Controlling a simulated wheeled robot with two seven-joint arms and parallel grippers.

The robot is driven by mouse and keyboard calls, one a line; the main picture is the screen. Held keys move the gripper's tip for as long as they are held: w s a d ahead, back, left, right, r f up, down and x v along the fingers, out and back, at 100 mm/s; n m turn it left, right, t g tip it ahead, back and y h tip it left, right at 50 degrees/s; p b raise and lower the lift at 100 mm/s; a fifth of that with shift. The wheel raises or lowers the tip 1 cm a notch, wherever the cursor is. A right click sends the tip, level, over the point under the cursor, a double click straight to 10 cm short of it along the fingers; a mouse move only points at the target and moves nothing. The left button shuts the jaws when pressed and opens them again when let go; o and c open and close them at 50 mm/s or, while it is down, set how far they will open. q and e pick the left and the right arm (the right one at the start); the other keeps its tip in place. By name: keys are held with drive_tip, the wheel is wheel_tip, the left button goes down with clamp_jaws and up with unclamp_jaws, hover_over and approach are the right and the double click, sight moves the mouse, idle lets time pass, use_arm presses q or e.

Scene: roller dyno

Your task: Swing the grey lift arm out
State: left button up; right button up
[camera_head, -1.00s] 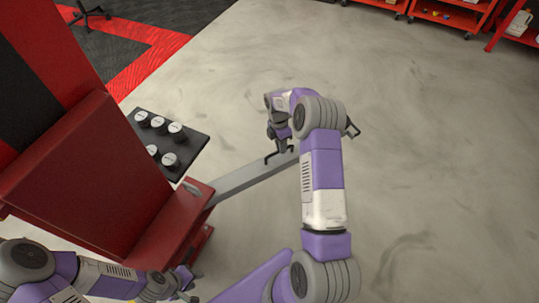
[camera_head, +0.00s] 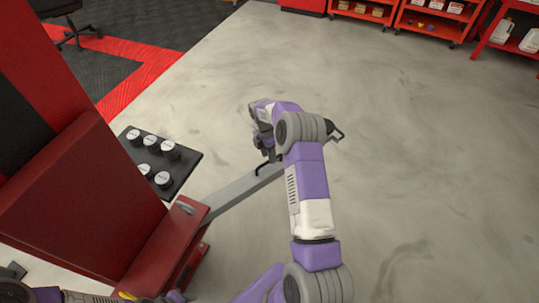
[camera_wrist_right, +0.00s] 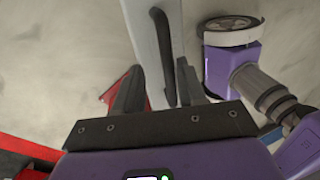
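The grey lift arm (camera_head: 232,193) is a long flat bar reaching from the red lift post base (camera_head: 170,240) up and right over the floor. My right gripper (camera_head: 263,163) is at its far part, which my own arm partly hides. In the right wrist view the grey bar (camera_wrist_right: 145,38) runs up from between the fingers, with a black upright handle (camera_wrist_right: 178,70) on it. My right gripper (camera_wrist_right: 160,90) is open there, its fingers on either side of the handle, with a gap to the left finger. My left arm shows only at the bottom left edge, its fingers not clear.
Red shelves (camera_head: 430,22) stand at the far back and a chair (camera_head: 70,22) at the back left. The concrete floor (camera_head: 430,150) to the right is clear.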

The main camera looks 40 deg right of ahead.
drive_tip(key=shift+s, duration=0.15)
drive_tip(key=shift+r, duration=0.1)
wheel_tip(320, 180, up, 7)
drive_tip(key=w+p, duration=0.1)
drive_tip(key=shift+w, duration=0.25)
drive_tip(key=shift+r, duration=0.1)
idle(0.4)
